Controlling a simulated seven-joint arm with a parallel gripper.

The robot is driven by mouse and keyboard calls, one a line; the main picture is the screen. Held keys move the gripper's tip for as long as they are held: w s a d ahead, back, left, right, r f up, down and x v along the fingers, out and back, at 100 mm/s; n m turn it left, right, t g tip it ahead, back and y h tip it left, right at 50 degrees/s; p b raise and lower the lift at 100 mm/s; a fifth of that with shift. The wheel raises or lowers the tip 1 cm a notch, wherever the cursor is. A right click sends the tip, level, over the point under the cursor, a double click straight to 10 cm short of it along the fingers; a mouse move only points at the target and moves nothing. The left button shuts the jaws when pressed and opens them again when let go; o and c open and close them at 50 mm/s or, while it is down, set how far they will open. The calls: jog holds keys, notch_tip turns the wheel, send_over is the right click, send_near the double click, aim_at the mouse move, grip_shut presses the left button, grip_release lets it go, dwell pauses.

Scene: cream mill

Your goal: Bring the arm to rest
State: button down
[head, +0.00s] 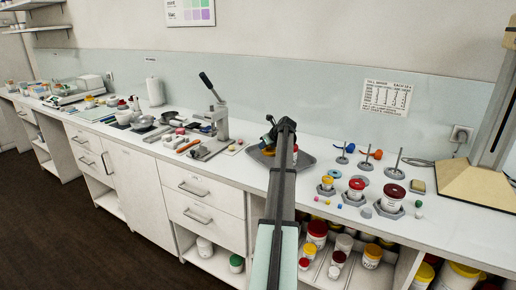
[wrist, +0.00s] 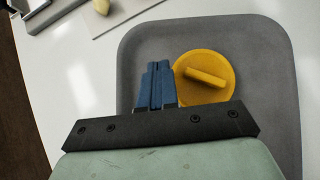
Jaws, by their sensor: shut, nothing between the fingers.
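My arm (head: 280,190) reaches out over the long white counter in the head view. My gripper (wrist: 155,68) shows in the wrist view with its two blue fingers shut together and nothing between them. It is above a grey tray (wrist: 150,38), beside a yellow round lid with a raised bar (wrist: 222,92). The lid lies on the tray, just right of the fingertips. I cannot tell whether the fingers touch it. In the head view the arm hides part of the tray (head: 309,159).
A lever press (head: 217,122) stands left of the tray. To the right stand several posts, jars with coloured lids (head: 389,198) and small coloured pieces. A tall column on a tan base (head: 470,185) is at the far right. Jars fill the shelves below.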

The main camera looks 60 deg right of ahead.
jog(key=v, duration=0.6)
